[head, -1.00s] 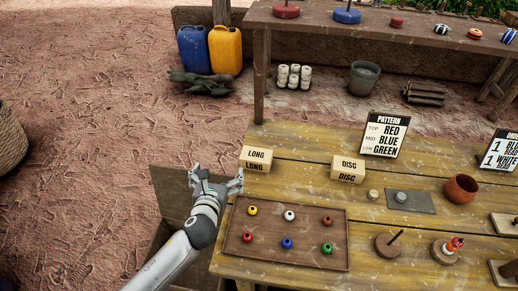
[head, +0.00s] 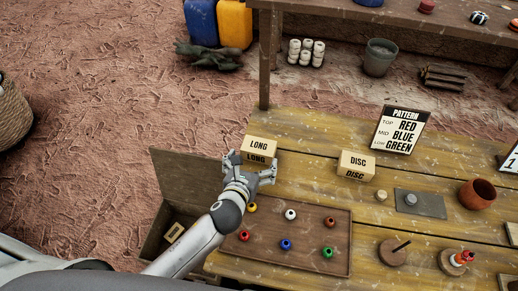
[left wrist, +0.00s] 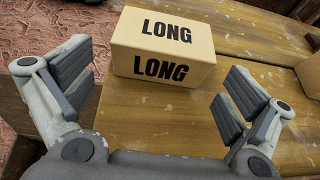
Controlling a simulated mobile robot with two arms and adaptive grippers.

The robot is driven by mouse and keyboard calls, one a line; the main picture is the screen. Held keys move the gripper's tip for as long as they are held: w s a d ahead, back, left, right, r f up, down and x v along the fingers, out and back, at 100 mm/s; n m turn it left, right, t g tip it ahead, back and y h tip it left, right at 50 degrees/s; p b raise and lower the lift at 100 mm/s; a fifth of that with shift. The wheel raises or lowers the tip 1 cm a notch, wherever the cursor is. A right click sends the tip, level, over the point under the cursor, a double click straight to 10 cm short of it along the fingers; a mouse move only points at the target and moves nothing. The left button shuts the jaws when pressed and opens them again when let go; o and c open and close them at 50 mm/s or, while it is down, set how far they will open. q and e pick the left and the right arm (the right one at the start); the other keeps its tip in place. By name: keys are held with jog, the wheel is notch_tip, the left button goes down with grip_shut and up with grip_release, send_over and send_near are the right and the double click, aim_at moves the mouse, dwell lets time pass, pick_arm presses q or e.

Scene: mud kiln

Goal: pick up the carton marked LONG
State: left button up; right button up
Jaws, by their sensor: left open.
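The carton marked LONG (head: 259,149) is a small tan box with black lettering on its top and front. It sits at the far left part of the wooden table (head: 300,126). My left gripper (head: 251,169) is open just in front of it. In the left wrist view the LONG carton (left wrist: 162,47) lies ahead, beyond the gap between the open fingers (left wrist: 155,95), and nothing is between them. My right gripper is not in view.
A carton marked DISC (head: 356,165) stands to the right. A brown tray (head: 300,265) with several coloured beads lies close in front. A PATTERN sign (head: 402,130), a grey plate (head: 419,204) and a clay pot (head: 477,193) are further right.

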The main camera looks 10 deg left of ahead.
aim_at(256, 156)
pick_arm(q)
jog(key=x, duration=0.4)
jog(key=shift+w+d+r, duration=0.15)
jog(key=shift+w+r, duration=0.05)
jog(key=shift+w, duration=0.05)
jog(key=shift+w+f, duration=0.15)
jog(key=shift+w, duration=0.15)
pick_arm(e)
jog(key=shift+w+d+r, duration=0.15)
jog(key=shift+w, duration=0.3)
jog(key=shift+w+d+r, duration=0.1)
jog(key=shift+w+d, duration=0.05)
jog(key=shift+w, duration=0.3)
pick_arm(q)
jog(key=c, duration=1)
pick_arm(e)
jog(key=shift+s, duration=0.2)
